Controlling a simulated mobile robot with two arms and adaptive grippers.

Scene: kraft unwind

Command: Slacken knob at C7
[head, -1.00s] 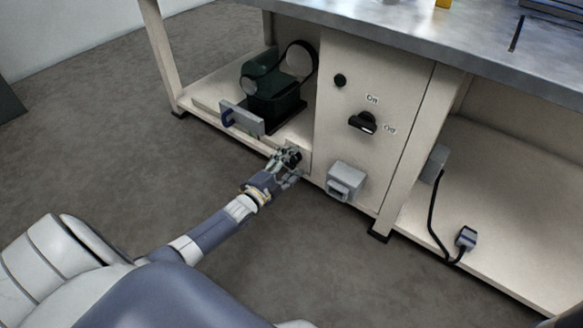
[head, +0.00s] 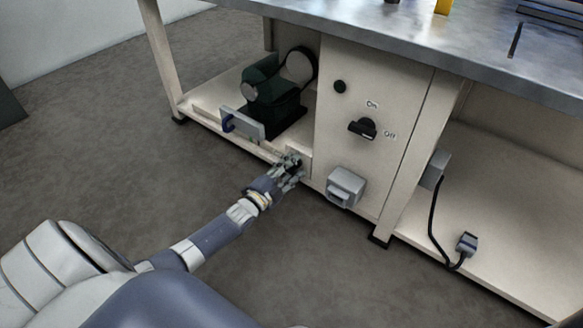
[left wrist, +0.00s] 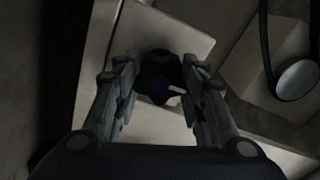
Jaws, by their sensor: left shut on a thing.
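In the head view my left gripper (head: 291,163) is low at the bench, left of the cabinet panel, and covers most of the knob. No C7 label is readable. My right gripper is out of view.
A dark green belt machine (head: 272,98) stands on the lower shelf, with a grey plate with a blue handle (head: 243,124) before it. A black rotary switch (head: 363,128) and a grey box (head: 345,187) are on the panel. The floor in front is clear.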

